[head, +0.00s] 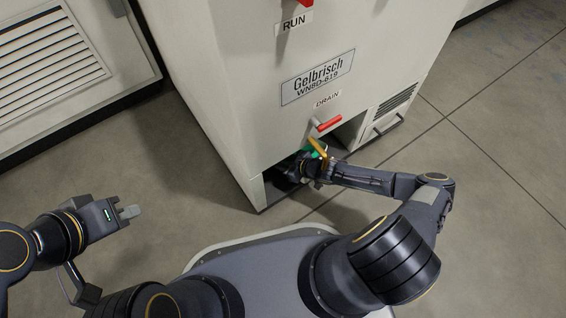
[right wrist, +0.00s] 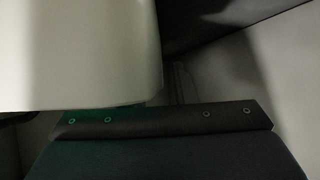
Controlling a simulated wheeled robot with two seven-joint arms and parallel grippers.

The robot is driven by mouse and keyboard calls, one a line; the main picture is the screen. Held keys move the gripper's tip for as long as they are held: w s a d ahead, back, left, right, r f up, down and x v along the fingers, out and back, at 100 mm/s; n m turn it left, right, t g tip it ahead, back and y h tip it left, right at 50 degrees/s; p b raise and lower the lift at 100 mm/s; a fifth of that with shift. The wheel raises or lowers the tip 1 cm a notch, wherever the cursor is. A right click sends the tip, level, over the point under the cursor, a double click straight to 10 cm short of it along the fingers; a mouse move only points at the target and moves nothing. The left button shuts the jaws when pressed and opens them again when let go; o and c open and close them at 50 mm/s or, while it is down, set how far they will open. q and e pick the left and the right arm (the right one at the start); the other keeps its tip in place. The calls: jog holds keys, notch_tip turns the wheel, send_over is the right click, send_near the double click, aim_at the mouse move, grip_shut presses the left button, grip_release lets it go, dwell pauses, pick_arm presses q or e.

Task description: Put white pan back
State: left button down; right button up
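I cannot clearly make out the white pan in the head view; the low opening (head: 352,131) of the machine is dark and partly blocked by my right arm. In the right wrist view a large pale, smooth, round-cornered surface (right wrist: 75,55) fills the upper left, close to the gripper body; I cannot tell whether it is the pan or the machine. My right gripper (head: 290,168) reaches into the opening below the drain handle; its fingers are hidden. My left gripper (head: 130,211) is over the floor at the left, apart from everything; its finger gap is unclear.
The white machine (head: 225,95) carries RUN and DRAIN labels. A red drain handle (head: 328,123) and a yellow spout (head: 317,147) sit just above my right gripper. A vented cabinet (head: 50,60) stands at the upper left. The floor (head: 490,200) at the right is clear.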

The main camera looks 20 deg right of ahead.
jog(key=p+v, duration=0.4)
jog(key=v, duration=0.7)
jog(key=shift+d+r, duration=0.1)
jog(key=shift+s+d+r+p, duration=0.25)
jog(key=shift+s+p, duration=0.05)
jog(key=shift+p, duration=0.05)
jog(key=shift+s+d, duration=0.1)
